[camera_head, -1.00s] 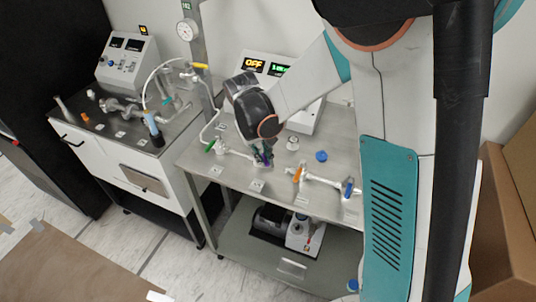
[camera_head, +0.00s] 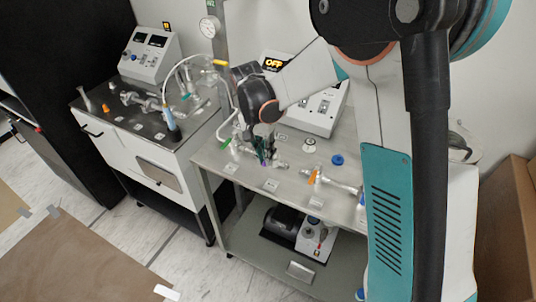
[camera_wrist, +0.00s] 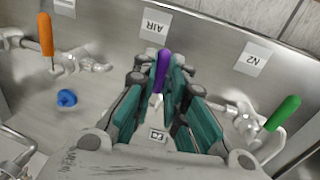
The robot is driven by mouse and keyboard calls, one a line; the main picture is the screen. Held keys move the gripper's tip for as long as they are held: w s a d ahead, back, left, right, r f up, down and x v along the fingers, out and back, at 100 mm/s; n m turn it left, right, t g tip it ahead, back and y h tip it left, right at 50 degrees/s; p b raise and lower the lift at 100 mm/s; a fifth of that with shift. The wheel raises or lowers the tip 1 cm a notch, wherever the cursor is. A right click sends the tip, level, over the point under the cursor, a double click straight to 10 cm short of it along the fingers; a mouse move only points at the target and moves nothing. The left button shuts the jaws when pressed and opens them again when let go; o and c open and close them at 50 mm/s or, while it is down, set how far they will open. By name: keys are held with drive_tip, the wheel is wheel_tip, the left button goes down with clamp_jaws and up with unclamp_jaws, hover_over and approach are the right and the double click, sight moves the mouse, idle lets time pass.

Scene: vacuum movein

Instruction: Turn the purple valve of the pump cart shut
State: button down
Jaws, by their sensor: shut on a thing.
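The purple valve handle (camera_wrist: 162,72) stands between the teal fingers of my gripper (camera_wrist: 166,92) in the wrist view, pointing up toward the AIR label. My gripper is shut on it. In the head view my gripper (camera_head: 263,152) reaches down to the bench top of the pump cart (camera_head: 285,187). The purple handle shows there only as a small patch between the fingers. The valve body under the handle is mostly hidden by the gripper.
A green valve handle (camera_wrist: 283,113) is right of my gripper in the wrist view, and an orange one (camera_wrist: 46,35) is left. A blue knob (camera_wrist: 66,98) lies near the orange valve. A control box (camera_head: 318,108) stands at the back. A second cart (camera_head: 118,148) is to the left.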

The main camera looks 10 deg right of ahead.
drive_tip(key=shift+w+a, duration=0.1)
drive_tip(key=shift+w, duration=0.05)
idle(0.4)
drive_tip(key=c, duration=1.6)
unclamp_jaws()
drive_tip(key=shift+c, duration=0.2)
drive_tip(key=shift+r, duration=0.1)
wheel_tip(320, 180, up, 12)
drive_tip(key=w+a, duration=0.1)
drive_tip(key=a, duration=0.1)
drive_tip(key=shift+w+f, duration=0.2)
drive_tip(key=shift+d, duration=0.1)
